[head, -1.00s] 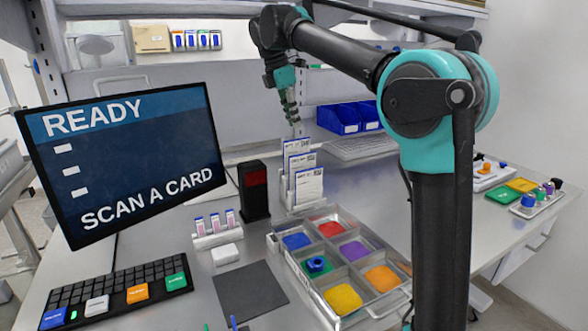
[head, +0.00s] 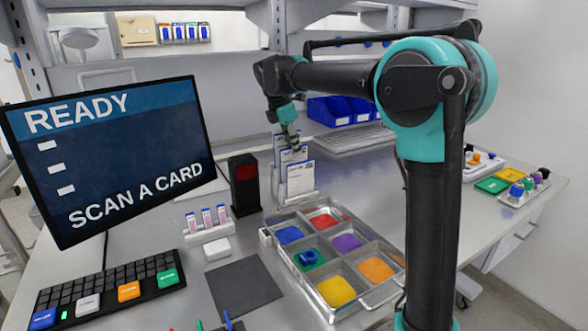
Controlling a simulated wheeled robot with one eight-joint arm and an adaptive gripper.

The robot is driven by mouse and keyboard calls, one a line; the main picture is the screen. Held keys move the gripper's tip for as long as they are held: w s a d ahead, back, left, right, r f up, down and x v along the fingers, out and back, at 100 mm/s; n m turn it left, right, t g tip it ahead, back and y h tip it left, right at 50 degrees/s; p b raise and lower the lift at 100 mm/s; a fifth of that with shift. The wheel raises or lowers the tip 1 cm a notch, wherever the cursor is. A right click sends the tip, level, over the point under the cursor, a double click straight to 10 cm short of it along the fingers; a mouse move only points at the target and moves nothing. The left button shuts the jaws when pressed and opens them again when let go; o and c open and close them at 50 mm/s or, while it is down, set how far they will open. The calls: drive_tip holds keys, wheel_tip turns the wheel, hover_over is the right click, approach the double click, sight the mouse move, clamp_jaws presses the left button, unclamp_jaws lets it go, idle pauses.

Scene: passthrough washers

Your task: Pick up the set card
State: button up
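White cards with dark blue top edges stand upright in a stepped holder (head: 297,197) behind the compartment tray. The front card (head: 300,180) shows most fully; the ones behind it are partly covered. The print is too small to read, so I cannot tell which is the set card. My gripper (head: 291,143) points down at the top of the rear cards and overlaps them in the picture. I cannot tell whether it touches a card or whether its fingers are open or shut.
A black scanner-like box (head: 245,184) with a red window stands just left of the holder. The metal tray (head: 318,240) with coloured compartments lies in front. The monitor (head: 108,150) reads "READY" and "SCAN A CARD". Blue bins (head: 330,111) stand behind, right of the cards.

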sight(297, 159)
drive_tip(key=shift+x, duration=2.2)
drive_tip(key=shift+f, duration=0.25)
drive_tip(key=shift+c, duration=0.2)
clamp_jaws()
